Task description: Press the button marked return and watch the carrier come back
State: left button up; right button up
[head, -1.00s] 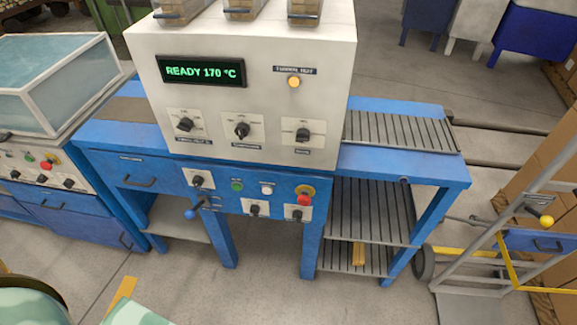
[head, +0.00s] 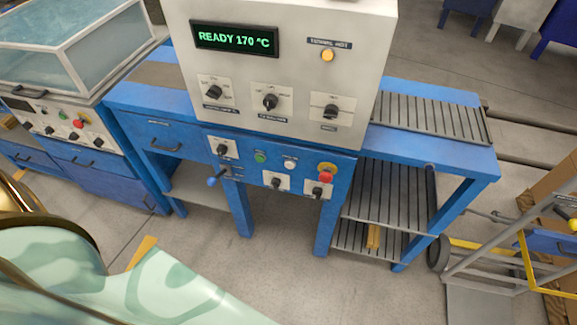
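A blue machine bench (head: 300,230) carries a pale control box (head: 285,60) whose green display reads READY 170 °C. On its blue front panel are a green button (head: 260,157), a white button (head: 290,163) and a red mushroom button (head: 326,173) on a yellow ring. Their labels are too small to read, so I cannot tell which is marked return. I cannot make out a carrier for certain. A pale green patterned part of my arm (head: 170,290) fills the lower left. Neither gripper's fingertips show.
A blue-tipped lever (head: 213,181) sticks out left of the buttons. A slatted bed (head: 432,115) extends right, with slatted shelves below holding a yellow-brown piece (head: 373,237). A glass-covered machine (head: 90,50) stands left, a hand truck (head: 490,265) right.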

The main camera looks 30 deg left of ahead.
pick_arm(q)
grip_shut()
jog(key=shift+a, duration=0.15)
dwell(1.3)
